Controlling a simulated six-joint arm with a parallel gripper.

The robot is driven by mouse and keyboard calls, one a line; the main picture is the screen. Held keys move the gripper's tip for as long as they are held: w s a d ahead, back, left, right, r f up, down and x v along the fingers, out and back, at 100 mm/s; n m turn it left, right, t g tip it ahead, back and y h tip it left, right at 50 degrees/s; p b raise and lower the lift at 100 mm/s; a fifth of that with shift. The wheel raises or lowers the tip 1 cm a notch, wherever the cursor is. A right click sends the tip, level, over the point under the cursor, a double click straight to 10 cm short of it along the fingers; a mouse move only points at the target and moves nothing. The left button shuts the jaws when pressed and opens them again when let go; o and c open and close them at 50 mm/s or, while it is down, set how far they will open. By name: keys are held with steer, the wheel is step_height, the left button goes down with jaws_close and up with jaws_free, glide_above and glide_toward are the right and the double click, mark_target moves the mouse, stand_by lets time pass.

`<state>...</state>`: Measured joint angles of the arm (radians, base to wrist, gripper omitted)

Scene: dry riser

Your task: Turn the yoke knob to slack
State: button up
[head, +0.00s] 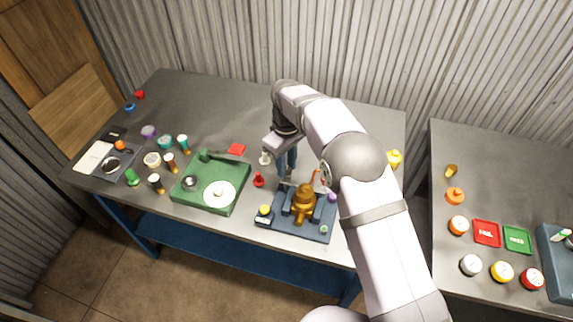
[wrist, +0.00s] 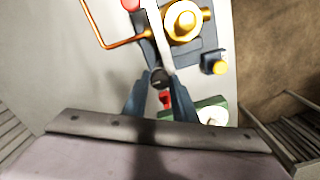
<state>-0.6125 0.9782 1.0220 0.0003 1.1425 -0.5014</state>
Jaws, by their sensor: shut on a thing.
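A dark blue-grey fixture (head: 277,220) near the front of the bench carries a brass valve body (head: 304,203). In the wrist view the brass body (wrist: 184,22) has a pale curved bar (wrist: 156,45), which looks like the yoke, passing beside it. A small black knob (wrist: 159,78) sits at the bar's near end. My gripper (head: 286,177) points down at the fixture's back edge. In the wrist view its blue fingers (wrist: 160,80) are on either side of the black knob and shut on it. The knob's marking cannot be read, and the head view does not show the knob clearly.
A copper pipe (wrist: 98,28) bends beside the brass body. A yellow knob (head: 265,210) is on the fixture's left. A red piece (head: 258,180) stands close left of my gripper, beside a green tray (head: 178,196). A second bench (head: 440,225) is at right.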

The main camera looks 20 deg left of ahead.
steer(key=shift+r, duration=0.1)
steer(key=o, duration=1)
steer(key=shift+o, duration=0.2)
step_height(320, 180, up, 7)
steer(key=shift+b, duration=1.25)
steer(key=shift+r, duration=0.15)
